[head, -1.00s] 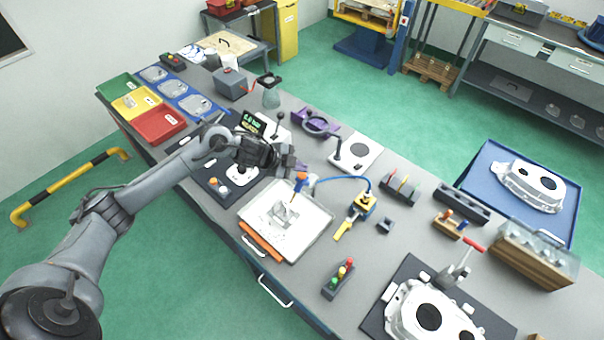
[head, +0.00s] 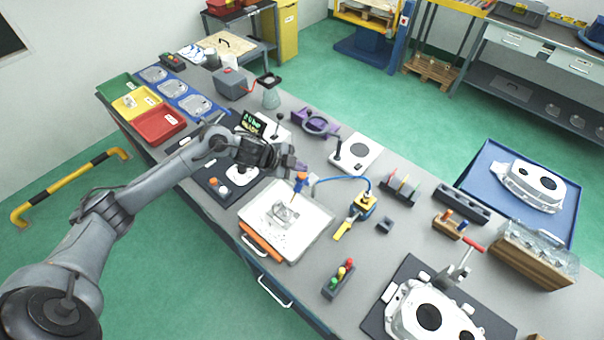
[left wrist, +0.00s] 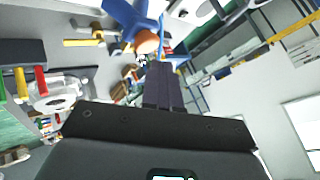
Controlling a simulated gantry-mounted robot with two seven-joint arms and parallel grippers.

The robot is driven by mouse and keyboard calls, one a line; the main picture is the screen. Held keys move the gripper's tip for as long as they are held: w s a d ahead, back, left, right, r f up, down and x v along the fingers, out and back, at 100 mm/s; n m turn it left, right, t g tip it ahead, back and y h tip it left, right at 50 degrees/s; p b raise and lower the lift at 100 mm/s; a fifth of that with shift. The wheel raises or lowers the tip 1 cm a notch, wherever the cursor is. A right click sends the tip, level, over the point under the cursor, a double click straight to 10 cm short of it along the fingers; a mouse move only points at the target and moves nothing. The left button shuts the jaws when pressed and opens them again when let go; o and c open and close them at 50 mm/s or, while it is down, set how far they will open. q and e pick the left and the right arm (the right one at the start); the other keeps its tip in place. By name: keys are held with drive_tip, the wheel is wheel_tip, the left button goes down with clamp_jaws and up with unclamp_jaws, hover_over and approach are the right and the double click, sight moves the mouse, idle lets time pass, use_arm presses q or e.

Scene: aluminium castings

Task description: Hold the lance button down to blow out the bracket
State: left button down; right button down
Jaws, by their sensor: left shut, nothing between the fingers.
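The lance (head: 299,184), blue and orange, stands over the white tray, with a blue hose running right. The grey bracket (head: 284,213) lies in the tray (head: 313,234). My left gripper (head: 298,166) is shut and empty, just above the lance top. In the left wrist view, its closed dark fingers (left wrist: 160,72) point at the lance's orange, rounded part (left wrist: 147,42) between blue parts. The tips are close to it; I cannot tell whether they touch. My right gripper is not in view.
A small display (head: 252,123) stands behind my left wrist. A yellow valve unit (head: 363,204) joins the hose on the right. A purple fixture (head: 316,124) is behind the gripper. A red, yellow and green button block (head: 339,279) sits at the front edge.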

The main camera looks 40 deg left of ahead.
sight(302, 175)
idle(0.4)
use_arm(q)
drive_tip(key=shift+f, duration=0.15)
drive_tip(key=shift+f, duration=0.3)
idle(0.3)
drive_tip(key=shift+f+b, duration=0.35)
drive_tip(key=shift+f, duration=0.25)
idle(0.4)
idle(0.7)
idle(0.7)
